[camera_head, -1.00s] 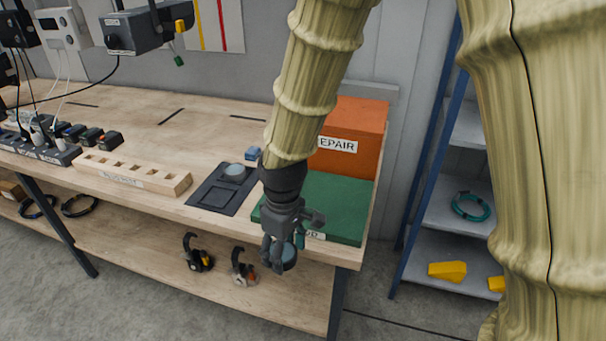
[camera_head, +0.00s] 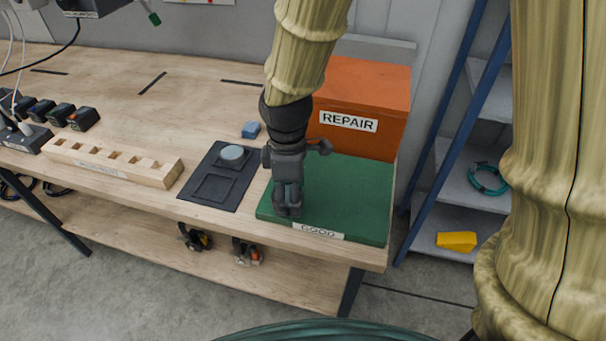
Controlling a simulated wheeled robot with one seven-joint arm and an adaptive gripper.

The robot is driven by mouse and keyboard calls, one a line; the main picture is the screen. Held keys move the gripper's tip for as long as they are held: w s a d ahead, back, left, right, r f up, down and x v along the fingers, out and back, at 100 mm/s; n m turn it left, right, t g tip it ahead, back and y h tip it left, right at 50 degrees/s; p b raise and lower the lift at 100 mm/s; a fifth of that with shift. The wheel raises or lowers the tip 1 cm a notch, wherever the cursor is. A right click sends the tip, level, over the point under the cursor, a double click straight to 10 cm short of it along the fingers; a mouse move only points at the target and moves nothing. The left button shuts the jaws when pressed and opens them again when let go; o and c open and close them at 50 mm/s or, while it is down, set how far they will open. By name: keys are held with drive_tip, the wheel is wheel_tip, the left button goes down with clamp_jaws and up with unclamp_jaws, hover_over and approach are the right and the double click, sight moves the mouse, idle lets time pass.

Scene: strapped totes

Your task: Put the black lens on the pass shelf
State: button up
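My gripper (camera_head: 288,211) points down over the front left part of a green board (camera_head: 350,198) on the bench's right end. The board's front label (camera_head: 318,232) seems to read GOOD. Dark fingers overlap at the tip, so I cannot see clearly whether they are closed on something. No separate black lens shows on the visible part of the board; any lens there is hidden by my gripper. A grey-topped disc (camera_head: 232,154) sits in the rear part of a black pad (camera_head: 197,204), left of my gripper. The pad's front square recess is empty.
An orange REPAIR box (camera_head: 385,94) stands behind the board. A blue-framed shelf (camera_head: 441,170) holds a teal coil (camera_head: 487,179) and a yellow piece (camera_head: 457,241). The board's right half is clear.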

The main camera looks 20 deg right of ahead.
drive_tip(key=w+d, duration=0.1)
drive_tip(key=w, duration=0.1)
drive_tip(key=w+d+p, duration=0.1)
drive_tip(key=w+d, duration=0.2)
drive_tip(key=w, duration=0.1)
drive_tip(key=shift+w+d+f+p, duration=0.15)
drive_tip(key=shift+d+f+p, duration=0.2)
drive_tip(key=shift+p, duration=0.05)
drive_tip(key=shift+f+p, duration=0.55)
drive_tip(key=shift+f, duration=1.2)
drive_tip(key=shift+f, duration=0.1)
drive_tip(key=o, duration=1.2)
drive_tip(key=shift+c, duration=0.2)
wheel_tip(320, 180, up, 12)
drive_tip(key=b, duration=0.2)
